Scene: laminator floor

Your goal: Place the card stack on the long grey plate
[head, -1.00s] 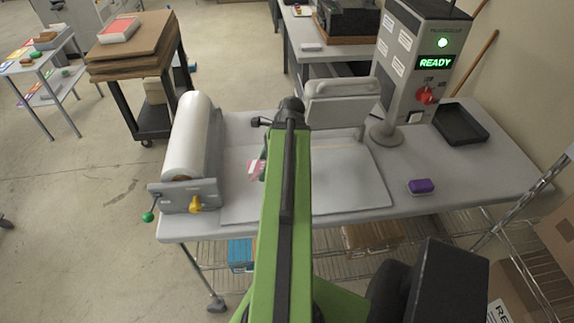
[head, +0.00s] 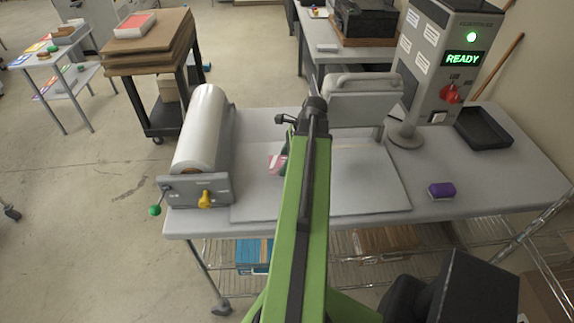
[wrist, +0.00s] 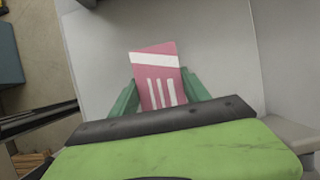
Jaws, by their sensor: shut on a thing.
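The card stack (wrist: 155,68) is pink with white stripes. In the wrist view it stands between the two green fingers of my gripper (wrist: 160,90), which is shut on it. In the head view a small part of the card stack (head: 276,163) shows left of my green arm, which hides most of my gripper. The long grey plate (head: 368,190) lies flat on the worktable, on both sides of my arm. It also fills much of the wrist view (wrist: 222,60), behind the card stack. I cannot tell whether the stack touches the plate.
A white film roll (head: 198,130) on a bracket with a yellow knob stands left of the plate. A raised grey cover (head: 360,106) is behind it. A READY control tower (head: 440,70), black tray (head: 486,127) and purple block (head: 441,190) are right. The right tabletop has free room.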

